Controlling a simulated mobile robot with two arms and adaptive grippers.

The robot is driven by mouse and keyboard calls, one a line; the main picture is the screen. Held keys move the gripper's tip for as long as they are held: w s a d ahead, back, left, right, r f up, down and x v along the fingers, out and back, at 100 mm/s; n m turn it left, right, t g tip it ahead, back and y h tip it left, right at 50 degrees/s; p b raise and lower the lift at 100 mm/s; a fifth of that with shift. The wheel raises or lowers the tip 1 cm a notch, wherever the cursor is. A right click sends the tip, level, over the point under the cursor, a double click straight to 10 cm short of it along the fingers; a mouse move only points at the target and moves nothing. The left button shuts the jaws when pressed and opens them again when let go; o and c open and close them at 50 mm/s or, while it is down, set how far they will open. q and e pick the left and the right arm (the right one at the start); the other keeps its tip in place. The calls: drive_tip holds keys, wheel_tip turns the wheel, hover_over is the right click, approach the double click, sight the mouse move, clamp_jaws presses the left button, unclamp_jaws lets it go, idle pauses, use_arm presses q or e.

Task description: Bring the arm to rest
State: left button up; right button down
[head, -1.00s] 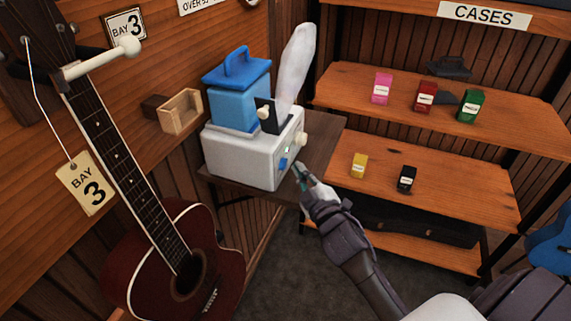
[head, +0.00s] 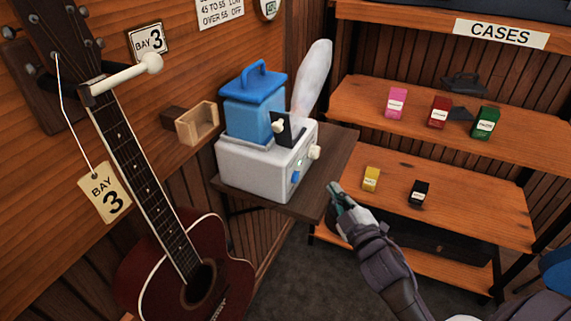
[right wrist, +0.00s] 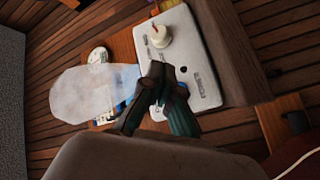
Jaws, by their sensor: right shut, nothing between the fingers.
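My right gripper (head: 343,196) is shut and empty in the head view. It is in the air just right of the small dark side table (head: 327,175), apart from the white machine (head: 250,172). Its fingers also show in the right wrist view (right wrist: 160,98), in front of the white machine (right wrist: 195,50). The machine has a blue lidded tank (head: 250,108), knobs and a blue button (head: 295,177) on its front. A pale, cloudy plume (head: 313,80) rises behind it. My left gripper is not in view.
A dark red guitar (head: 195,270) hangs at the left with a Bay 3 tag (head: 104,191). A small wooden box (head: 197,123) is on the wall. Shelves (head: 440,205) at the right hold several small boxes. Dark floor shows between guitar and shelves.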

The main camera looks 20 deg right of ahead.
drive_tip(key=s+a+f+m+g+h, duration=0.1)
drive_tip(key=s+a+f+m+g, duration=0.45)
drive_tip(key=s+f+g, duration=0.35)
drive_tip(key=s+a+f+g+y, duration=0.1)
drive_tip(key=s+a+f+g, duration=0.15)
drive_tip(key=s, duration=0.25)
drive_tip(key=s+a+f+m+g+y, duration=0.1)
drive_tip(key=s+a+f+g, duration=0.15)
drive_tip(key=s, duration=0.25)
drive_tip(key=s+a+f+g+y, duration=0.1)
drive_tip(key=s+a, duration=0.2)
drive_tip(key=s, duration=0.2)
wheel_tip(320, 180, down, 24)
drive_tip(key=g, duration=0.2)
drive_tip(key=s+d+f, duration=0.3)
drive_tip(key=s+f, duration=1.4)
drive_tip(key=f, duration=0.1)
drive_tip(key=shift+s+g, duration=0.3)
drive_tip(key=shift+g, duration=0.1)
drive_tip(key=shift+f, duration=0.1)
